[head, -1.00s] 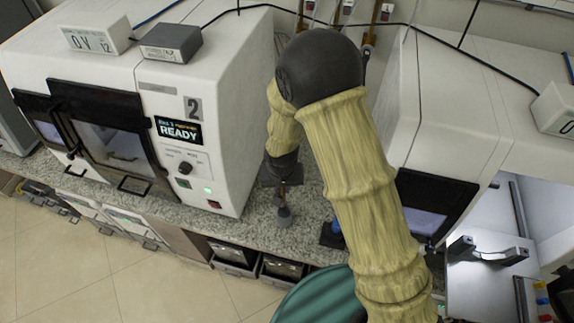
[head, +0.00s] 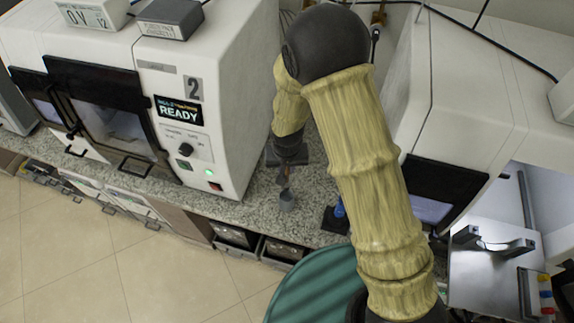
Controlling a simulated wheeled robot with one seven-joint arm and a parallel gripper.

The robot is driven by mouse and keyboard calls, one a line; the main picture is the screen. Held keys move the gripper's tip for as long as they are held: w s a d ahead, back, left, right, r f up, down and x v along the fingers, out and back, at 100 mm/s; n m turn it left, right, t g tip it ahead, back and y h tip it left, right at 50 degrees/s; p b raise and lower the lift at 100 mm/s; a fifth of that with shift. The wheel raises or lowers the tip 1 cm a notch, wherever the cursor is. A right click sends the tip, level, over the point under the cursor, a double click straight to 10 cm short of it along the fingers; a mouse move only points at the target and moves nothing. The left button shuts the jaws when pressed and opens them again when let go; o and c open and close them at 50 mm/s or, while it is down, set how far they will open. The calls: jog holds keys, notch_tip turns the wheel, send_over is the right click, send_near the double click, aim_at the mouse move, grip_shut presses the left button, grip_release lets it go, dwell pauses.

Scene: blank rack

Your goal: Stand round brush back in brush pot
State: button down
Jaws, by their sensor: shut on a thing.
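My gripper (head: 284,177) points down over the granite bench, just right of the white machine labelled 2. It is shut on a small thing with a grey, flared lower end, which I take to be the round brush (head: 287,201). The brush hangs roughly upright below the fingers. I cannot tell whether its lower end touches the bench. A small dark holder with a blue part (head: 334,219) stands to the right of the brush, partly behind my arm. I cannot make out whether it is the brush pot; no other pot is clearly seen.
The white machine (head: 222,150) stands close on the left, and another white machine (head: 440,130) stands on the right. The strip of granite bench (head: 257,212) between them is narrow. Grey bins (head: 233,240) sit under the bench edge. A green round surface (head: 310,290) is in front.

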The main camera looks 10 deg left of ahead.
jog(key=shift+f+b, duration=3)
jog(key=shift+f, duration=1.2)
jog(key=c, duration=1.2)
grip_release()
jog(key=shift+c, duration=0.2)
jog(key=shift+r, duration=0.1)
notch_tip(320, 180, up, 17)
jog(key=s+b, duration=0.2)
jog(key=shift+d+b, duration=0.35)
jog(key=shift+s, duration=0.1)
